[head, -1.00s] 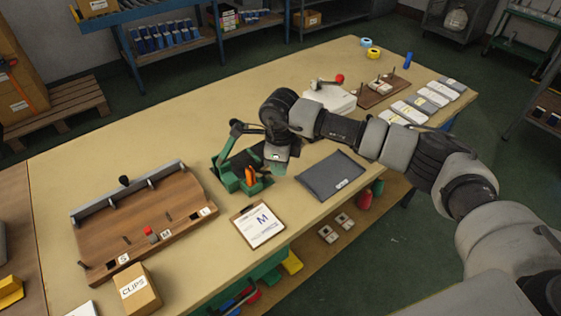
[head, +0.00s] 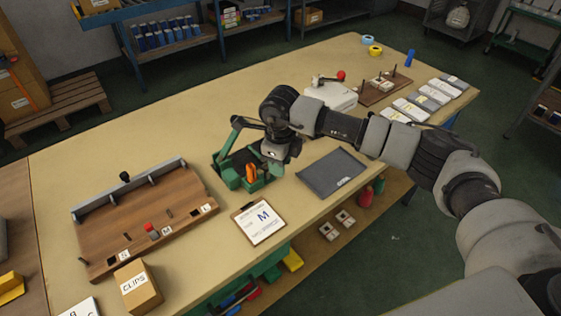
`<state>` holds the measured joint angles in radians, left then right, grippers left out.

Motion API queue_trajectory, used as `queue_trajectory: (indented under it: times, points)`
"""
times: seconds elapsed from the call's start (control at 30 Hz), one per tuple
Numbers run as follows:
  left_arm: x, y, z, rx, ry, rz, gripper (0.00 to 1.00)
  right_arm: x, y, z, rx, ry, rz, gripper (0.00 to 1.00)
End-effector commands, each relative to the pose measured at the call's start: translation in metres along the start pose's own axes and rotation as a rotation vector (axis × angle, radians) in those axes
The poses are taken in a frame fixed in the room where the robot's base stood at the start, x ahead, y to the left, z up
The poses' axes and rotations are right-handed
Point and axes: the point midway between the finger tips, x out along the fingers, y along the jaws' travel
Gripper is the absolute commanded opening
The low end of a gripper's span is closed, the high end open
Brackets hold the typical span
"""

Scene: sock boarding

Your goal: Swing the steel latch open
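No part is plainly readable as the steel latch. A grey metal bar (head: 135,190) with a black knob (head: 125,176) runs along the back of the wooden board (head: 185,225) at left. A metal lever with a red ball (head: 341,76) sits on the white box (head: 330,96) behind my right arm. My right gripper (head: 273,166) points down at the right side of a green fixture (head: 232,176) holding an orange piece (head: 251,173). The gripper hides part of the fixture, and its fingers are too dark and small to read. My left gripper is out of view.
A clips box (head: 138,286) stands at front left. Several flat packs (head: 425,100) lie at far right. The table's back middle is clear.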

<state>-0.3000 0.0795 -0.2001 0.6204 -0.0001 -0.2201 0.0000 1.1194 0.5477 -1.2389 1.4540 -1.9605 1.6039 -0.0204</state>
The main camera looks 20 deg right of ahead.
Motion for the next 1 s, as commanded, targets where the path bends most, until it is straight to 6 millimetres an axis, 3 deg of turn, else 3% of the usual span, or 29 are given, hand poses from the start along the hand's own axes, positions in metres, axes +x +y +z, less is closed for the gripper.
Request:
queue_trajectory:
  times: [0.07,0.43,0.8,1.0]
  points:
    - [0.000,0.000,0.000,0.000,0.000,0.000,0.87,0.000,0.000,0.000,-0.001,0.000,0.000,0.44]
    - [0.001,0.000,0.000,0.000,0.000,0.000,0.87,-0.006,0.000,0.000,-0.002,0.000,-0.001,0.44]
    - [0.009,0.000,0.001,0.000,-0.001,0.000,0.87,-0.074,-0.001,0.000,-0.001,-0.002,-0.002,0.44]
    - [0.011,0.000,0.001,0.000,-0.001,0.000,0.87,-0.101,0.000,0.000,-0.001,-0.001,-0.001,0.44]
